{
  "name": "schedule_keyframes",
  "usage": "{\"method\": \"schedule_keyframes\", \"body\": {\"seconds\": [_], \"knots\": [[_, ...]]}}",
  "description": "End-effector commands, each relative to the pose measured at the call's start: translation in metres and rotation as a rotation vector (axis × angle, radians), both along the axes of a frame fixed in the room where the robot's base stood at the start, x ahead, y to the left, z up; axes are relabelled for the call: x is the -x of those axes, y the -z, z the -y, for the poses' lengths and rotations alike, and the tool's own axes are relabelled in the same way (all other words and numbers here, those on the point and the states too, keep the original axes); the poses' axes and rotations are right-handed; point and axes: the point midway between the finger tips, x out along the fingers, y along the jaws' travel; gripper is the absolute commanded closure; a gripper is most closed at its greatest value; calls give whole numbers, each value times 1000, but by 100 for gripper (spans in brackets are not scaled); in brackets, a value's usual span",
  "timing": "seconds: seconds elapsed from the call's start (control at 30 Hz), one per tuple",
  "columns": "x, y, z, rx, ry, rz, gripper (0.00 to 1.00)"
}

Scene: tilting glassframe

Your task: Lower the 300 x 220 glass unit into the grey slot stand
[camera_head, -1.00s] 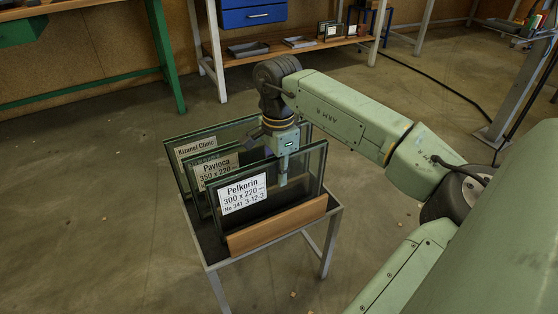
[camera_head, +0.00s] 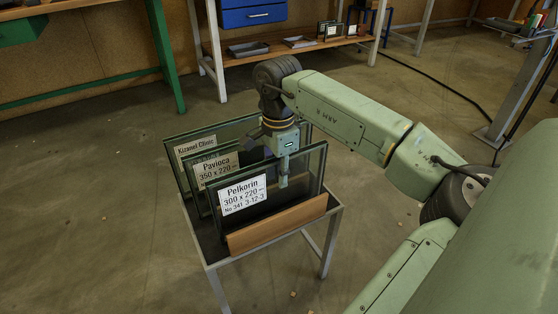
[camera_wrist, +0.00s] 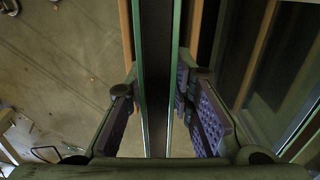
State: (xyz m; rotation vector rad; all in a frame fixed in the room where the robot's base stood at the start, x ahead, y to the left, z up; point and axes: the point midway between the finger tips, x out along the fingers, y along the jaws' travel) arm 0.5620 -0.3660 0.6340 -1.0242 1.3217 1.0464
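The 300 x 220 glass unit (camera_head: 262,208), labelled Pelkorin, stands at the front of a small metal-legged rack. My gripper (camera_wrist: 158,95) is over its top edge, one finger on each side. In the wrist view, the unit (camera_wrist: 156,60) runs between the fingers with a gap to both pads, so my gripper is open around it. The unit's lower edge is hidden behind a wooden board. I cannot clearly pick out the grey slot stand.
The Pavioca 350 x 220 unit (camera_head: 216,170) and Kizanel Clinic unit (camera_head: 195,147) stand close behind. The wooden board (camera_head: 277,223) borders the rack's front. A bench (camera_head: 275,55) at the back holds grey trays (camera_head: 248,49) and small framed panes (camera_head: 331,31). Open floor lies between.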

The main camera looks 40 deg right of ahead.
Motion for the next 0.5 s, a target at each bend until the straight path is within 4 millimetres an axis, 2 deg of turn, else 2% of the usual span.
{"method": "schedule_keyframes", "body": {"seconds": [0.2, 0.5], "knots": [[0, 1, 0, 0, 0, -2, 62], [1, 2, 0, -2, 0, -5, 62]]}}
